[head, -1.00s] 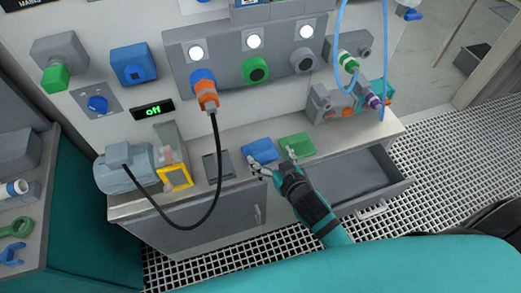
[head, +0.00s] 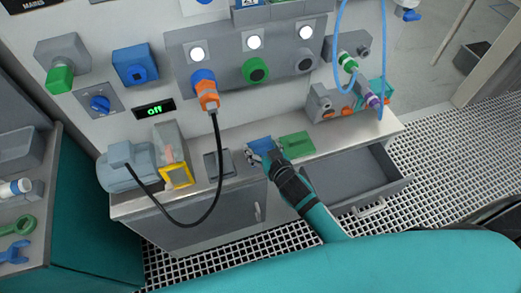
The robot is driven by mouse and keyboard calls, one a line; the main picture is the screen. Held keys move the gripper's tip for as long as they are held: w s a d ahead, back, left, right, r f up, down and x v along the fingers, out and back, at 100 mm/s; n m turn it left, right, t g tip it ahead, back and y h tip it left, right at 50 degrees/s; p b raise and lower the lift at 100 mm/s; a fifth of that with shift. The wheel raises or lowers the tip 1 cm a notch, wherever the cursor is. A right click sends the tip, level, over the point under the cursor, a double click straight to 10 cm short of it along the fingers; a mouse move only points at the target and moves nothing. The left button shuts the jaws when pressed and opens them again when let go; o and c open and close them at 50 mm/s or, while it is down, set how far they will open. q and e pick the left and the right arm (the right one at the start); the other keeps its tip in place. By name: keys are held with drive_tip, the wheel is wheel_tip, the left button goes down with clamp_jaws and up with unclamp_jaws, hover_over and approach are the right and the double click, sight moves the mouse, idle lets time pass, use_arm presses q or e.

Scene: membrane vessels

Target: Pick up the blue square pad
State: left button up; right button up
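The blue square pad (head: 261,144) lies on the grey-white counter, between a dark grey pad and a green pad. My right gripper (head: 262,157) is over the pad's front part, its fingers spread apart towards the pad's left and right sides. The gripper hides part of the pad's front and right side. I cannot tell whether the fingers touch the pad. My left gripper is not in view.
The green pad (head: 296,146) lies close on the right and the dark grey pad (head: 218,165) on the left. An open drawer (head: 352,178) juts out below right.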

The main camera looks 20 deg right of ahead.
drive_tip(key=c, duration=0.8)
